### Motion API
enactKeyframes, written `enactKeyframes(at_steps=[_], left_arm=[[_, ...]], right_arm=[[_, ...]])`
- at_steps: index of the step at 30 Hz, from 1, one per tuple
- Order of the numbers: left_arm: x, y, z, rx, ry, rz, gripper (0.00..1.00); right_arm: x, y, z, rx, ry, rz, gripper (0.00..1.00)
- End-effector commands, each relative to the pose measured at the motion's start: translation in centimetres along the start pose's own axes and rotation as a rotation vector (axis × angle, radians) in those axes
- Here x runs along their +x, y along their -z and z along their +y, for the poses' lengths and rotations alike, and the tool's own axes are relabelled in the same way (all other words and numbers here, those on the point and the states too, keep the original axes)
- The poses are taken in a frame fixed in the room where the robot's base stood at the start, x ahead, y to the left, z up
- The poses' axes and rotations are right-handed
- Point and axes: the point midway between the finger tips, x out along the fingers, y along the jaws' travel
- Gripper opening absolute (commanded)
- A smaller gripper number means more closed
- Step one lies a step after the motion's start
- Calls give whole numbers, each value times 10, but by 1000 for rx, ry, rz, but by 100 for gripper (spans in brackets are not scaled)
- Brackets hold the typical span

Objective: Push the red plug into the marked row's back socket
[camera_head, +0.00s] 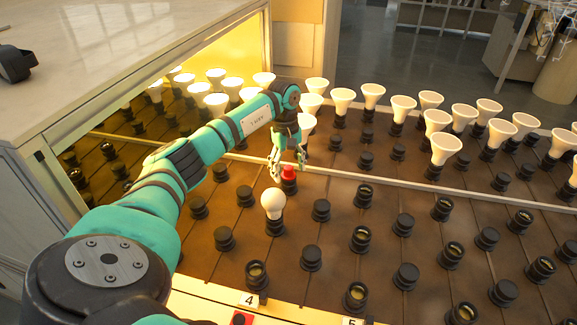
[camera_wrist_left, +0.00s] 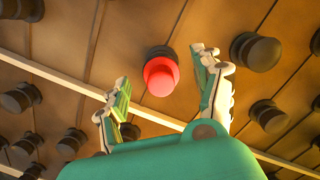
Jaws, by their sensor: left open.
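The red plug (camera_head: 289,173) is upright at a black socket just in front of the pale rail, in line behind the white round bulb (camera_head: 273,204). How deep it sits I cannot tell. In the left wrist view the red plug (camera_wrist_left: 160,79) shows its round top, with the dark socket partly hidden behind it. My left gripper (camera_head: 287,170) is open above and around the plug; in the wrist view its fingers (camera_wrist_left: 163,75) are apart, one on each side, with gaps to the plug. The label 4 (camera_head: 249,299) stands at the front edge. My right gripper is not in view.
Black sockets, such as one at the front (camera_head: 256,275), stand in rows on the brown board. The pale rail (camera_head: 400,183) crosses it. Behind the rail stand several white reflector bulbs (camera_head: 372,94). A lit cabinet (camera_head: 150,60) is at the left. A red square (camera_head: 240,318) lies below label 4.

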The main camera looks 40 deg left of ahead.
Motion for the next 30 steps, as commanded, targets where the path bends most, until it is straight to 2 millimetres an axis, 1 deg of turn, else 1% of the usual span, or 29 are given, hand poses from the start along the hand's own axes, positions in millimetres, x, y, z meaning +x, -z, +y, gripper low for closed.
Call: enactKeyframes(at_steps=[1,3,5,8,15,19,24,30], left_arm=[[0,0,0,0,0,0,67],[-1,0,0,0,-1,0,67],[-5,0,0,0,-1,1,67],[-17,1,1,0,-3,2,67],[-54,1,0,-1,-3,2,67],[-69,1,0,0,-2,1,67],[-78,0,0,0,0,0,67],[-79,0,0,0,0,-1,67]], right_arm=[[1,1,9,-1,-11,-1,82],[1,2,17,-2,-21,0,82],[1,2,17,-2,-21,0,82],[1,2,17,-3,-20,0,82],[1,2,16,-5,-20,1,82],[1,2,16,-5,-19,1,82],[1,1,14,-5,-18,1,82],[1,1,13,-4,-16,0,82]])
